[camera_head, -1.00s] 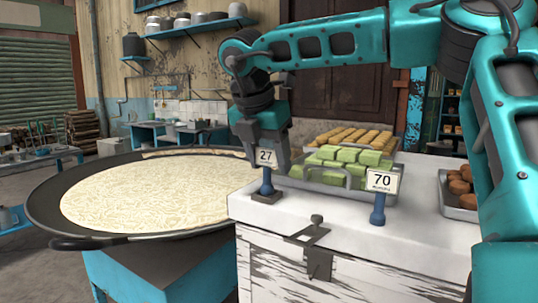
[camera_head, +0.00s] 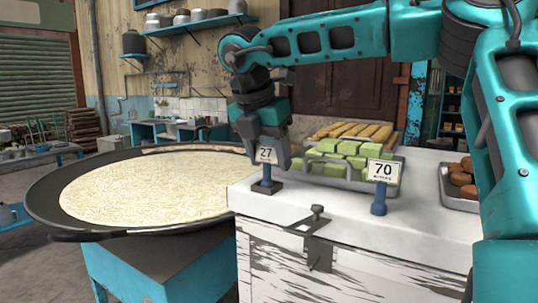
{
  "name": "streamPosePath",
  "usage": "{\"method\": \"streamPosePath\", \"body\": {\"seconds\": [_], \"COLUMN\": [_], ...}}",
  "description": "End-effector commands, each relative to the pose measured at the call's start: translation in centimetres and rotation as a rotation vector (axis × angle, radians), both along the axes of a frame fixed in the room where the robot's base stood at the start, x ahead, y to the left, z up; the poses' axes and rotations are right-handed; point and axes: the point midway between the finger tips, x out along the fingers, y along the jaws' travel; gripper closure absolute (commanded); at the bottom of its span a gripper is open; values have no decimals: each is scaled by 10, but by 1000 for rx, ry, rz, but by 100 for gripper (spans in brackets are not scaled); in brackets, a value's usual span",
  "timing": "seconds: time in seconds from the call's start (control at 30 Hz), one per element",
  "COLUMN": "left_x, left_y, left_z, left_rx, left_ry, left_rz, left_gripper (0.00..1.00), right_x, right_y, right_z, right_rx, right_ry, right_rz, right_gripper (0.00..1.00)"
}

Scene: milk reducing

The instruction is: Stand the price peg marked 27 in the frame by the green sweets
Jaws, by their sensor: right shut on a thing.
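The price peg marked 27 (camera_head: 266,156) has a white card on a blue stem. It stands upright at the left end of the white counter, its foot at a dark square frame (camera_head: 267,187); whether it is fully seated I cannot tell. My right gripper (camera_head: 284,160) is shut on the peg, at its card end, from above. The green sweets (camera_head: 345,155) lie stacked in a metal tray (camera_head: 392,188) just right of the peg. My left gripper is not in view.
A second price peg marked 70 (camera_head: 380,172) stands on the white counter (camera_head: 330,205) in front of the green sweets. Yellow sweets (camera_head: 355,132) lie behind, and brown sweets (camera_head: 464,178) at right. A wide pan of milk (camera_head: 150,190) is close on the left.

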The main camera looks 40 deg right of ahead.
Motion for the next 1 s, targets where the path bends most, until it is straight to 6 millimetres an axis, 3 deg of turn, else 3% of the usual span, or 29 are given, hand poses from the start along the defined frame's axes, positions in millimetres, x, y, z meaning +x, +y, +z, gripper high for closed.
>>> {"method": "streamPosePath", "body": {"seconds": [0.3,0.33,0.6,1.0], "left_x": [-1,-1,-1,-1], "left_y": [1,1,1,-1], "left_z": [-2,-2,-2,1], "left_rx": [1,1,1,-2], "left_ry": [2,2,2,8], "left_rz": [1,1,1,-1], "left_gripper": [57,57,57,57], "right_x": [0,0,0,0], "right_y": [0,0,0,2], "right_z": [0,0,0,6], "right_rx": [0,0,0,-1], "right_ry": [0,0,0,-3], "right_rz": [-1,-1,-1,0], "right_gripper": [75,43,17,16]}}
